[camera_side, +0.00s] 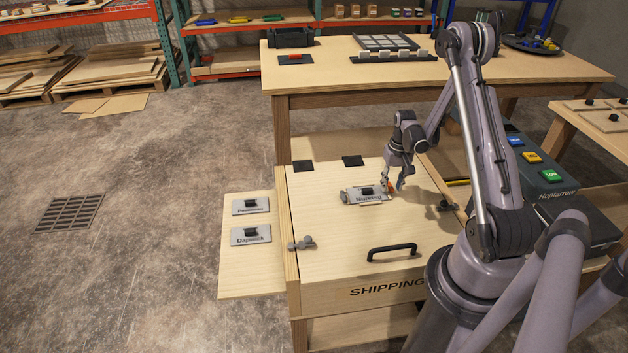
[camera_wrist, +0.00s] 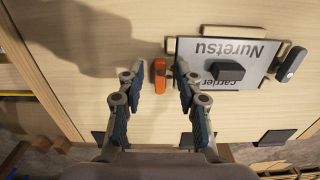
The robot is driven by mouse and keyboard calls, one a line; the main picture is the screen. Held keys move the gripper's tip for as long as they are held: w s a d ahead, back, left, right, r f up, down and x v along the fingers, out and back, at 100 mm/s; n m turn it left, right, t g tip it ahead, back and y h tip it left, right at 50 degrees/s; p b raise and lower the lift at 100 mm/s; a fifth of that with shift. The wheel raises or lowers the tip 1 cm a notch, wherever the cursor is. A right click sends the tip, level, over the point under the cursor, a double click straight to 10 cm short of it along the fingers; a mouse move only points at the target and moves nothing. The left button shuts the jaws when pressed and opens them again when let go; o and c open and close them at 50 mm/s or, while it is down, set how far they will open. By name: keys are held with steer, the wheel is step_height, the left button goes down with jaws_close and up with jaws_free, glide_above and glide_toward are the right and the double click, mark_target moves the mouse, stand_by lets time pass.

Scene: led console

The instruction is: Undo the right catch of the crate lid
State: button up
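The pale wooden crate lid (camera_side: 335,245) is down on the crate, with a black handle (camera_side: 392,251) near its front. The right catch (camera_side: 446,205), small and dark grey, is at the lid's right edge; its exact position is too small to tell. The left catch (camera_side: 301,243) is grey at the left edge. My gripper (camera_side: 394,184) is low over the lid, left of the right catch and apart from it. In the wrist view my gripper (camera_wrist: 157,78) is open, its fingers either side of an orange tab (camera_wrist: 159,72). Contact with the tab is not clear.
A grey "Nuretsu" carrier plate (camera_wrist: 226,50) lies on the lid beside the orange tab, with a grey tab (camera_wrist: 290,63) at its other end. Two more plates lie on a side board (camera_side: 232,270). A control box (camera_side: 545,180) with coloured buttons stands at right.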

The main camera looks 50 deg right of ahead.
mark_target(390, 188)
step_height(390, 188, up, 12)
stand_by(0.8)
steer(key=w+a+r+n+t+h, duration=0.1)
steer(key=w+a+r+n, duration=0.15)
steer(key=a+r, duration=0.45)
steer(key=w+a+r+n+t, duration=0.2)
steer(key=w+a+r, duration=0.15)
steer(key=a, duration=0.55)
steer(key=s+a+r+n+t, duration=0.2)
steer(key=a, duration=0.7)
steer(key=s+a+r+n+t+y, duration=0.1)
steer(key=s+a+r+n+t, duration=0.1)
steer(key=a, duration=0.7)
steer(key=shift+s+r+n, duration=0.3)
steer(key=shift+s+n, duration=0.05)
steer(key=shift+s, duration=0.4)
